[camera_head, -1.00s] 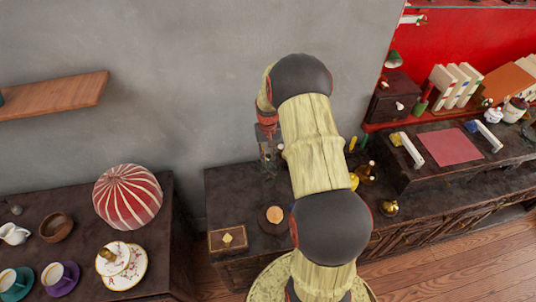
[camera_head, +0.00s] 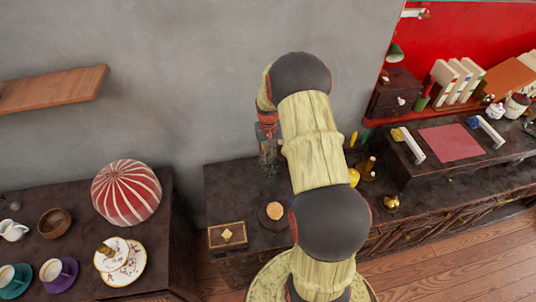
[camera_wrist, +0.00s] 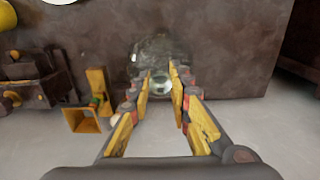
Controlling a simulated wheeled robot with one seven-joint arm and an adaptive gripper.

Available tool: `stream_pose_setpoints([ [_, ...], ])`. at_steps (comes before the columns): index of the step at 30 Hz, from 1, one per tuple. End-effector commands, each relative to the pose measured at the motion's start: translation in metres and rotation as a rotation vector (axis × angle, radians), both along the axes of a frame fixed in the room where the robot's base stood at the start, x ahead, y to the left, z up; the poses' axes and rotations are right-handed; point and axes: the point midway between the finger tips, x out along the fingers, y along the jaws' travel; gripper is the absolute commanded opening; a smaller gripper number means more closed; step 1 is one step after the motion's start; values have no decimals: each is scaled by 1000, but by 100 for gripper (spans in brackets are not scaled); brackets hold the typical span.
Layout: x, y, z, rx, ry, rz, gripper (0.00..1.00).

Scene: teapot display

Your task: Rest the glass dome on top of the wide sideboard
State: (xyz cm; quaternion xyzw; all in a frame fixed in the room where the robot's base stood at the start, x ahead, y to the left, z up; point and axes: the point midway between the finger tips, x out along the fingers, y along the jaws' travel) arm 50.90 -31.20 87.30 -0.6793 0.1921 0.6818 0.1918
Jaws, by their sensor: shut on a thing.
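My gripper (camera_head: 268,150) hangs over the back left part of the dark wide sideboard (camera_head: 228,182), close to the grey wall, partly hidden by my arm. In the wrist view my gripper (camera_wrist: 162,86) has its yellow fingers on both sides of the clear glass dome (camera_wrist: 158,52) and is shut on it. The dome is see-through, with a round knob between the fingertips. The brown sideboard top (camera_wrist: 230,55) lies behind it in that view. I cannot tell whether the dome's rim touches the top.
A small box (camera_head: 227,236) and a round wooden-topped item (camera_head: 274,212) stand at the sideboard's front left. Brass pieces (camera_head: 366,170) stand right of my arm. A striped dome (camera_head: 127,192) and cups sit on the left table. A yellow-framed item (camera_wrist: 88,115) is near the fingers.

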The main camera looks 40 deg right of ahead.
Motion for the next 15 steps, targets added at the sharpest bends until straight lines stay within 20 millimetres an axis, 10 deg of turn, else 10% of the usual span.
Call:
stream_pose_setpoints([
  [15, 0, 0, -7, -1, -1, 0, 0],
])
